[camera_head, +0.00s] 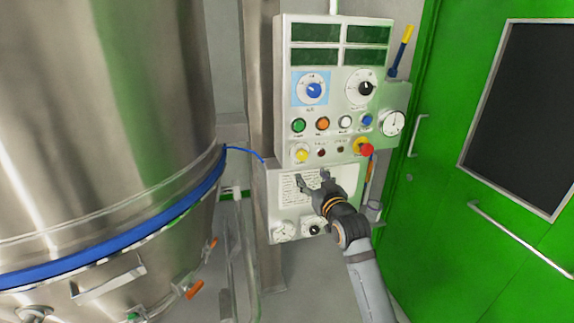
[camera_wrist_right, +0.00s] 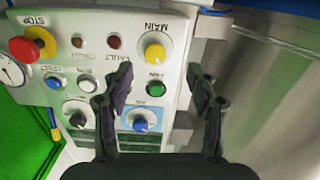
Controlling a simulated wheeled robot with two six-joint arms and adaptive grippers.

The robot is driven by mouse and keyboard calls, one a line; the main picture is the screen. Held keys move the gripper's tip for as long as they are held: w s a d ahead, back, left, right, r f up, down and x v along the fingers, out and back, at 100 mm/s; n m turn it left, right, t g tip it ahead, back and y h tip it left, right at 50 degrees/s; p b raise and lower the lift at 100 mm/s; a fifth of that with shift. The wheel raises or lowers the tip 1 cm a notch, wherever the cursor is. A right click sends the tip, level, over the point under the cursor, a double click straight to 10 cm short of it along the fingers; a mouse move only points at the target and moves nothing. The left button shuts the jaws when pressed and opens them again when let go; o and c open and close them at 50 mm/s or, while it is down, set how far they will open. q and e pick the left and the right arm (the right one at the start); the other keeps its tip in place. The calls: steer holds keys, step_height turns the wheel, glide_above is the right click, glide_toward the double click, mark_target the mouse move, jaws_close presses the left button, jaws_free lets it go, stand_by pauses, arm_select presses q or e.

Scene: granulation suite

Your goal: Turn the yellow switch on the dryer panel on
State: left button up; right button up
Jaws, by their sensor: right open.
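The dryer panel (camera_head: 326,88) is a pale box on a post. Its yellow switch (camera_head: 302,155) is a round knob at the lower left of the panel. In the wrist view, which shows the panel upside down, the yellow switch (camera_wrist_right: 153,52) sits beside the label MAIN. My right gripper (camera_head: 312,181) is open and empty, just below the yellow switch in the head view. In the wrist view its two fingers (camera_wrist_right: 159,78) are spread, with the switch showing beyond and between them, apart from both. Which way the switch is set cannot be told. My left gripper is not in view.
A red stop button (camera_head: 366,150) is at the panel's lower right. A green button (camera_wrist_right: 155,89) and a blue dial (camera_wrist_right: 140,124) are near the fingers in the wrist view. A large steel vessel (camera_head: 90,110) stands left, a green door (camera_head: 450,130) right.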

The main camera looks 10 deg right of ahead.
mark_target(303, 155)
steer(key=w, duration=0.3)
steer(key=w+r+p, duration=0.1)
steer(key=w, duration=0.5)
steer(key=shift+d+r, duration=0.2)
steer(key=shift+r, duration=0.15)
steer(key=shift+w+p, duration=0.3)
steer(key=shift+w, duration=0.25)
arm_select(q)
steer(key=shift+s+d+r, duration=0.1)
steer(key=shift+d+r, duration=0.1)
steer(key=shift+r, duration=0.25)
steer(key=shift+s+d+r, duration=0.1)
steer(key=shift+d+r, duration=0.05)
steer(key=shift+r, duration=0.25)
arm_select(e)
steer(key=c, duration=1.2)
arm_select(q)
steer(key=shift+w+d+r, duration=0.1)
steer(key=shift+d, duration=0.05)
arm_select(e)
steer(key=shift+o, duration=0.2)
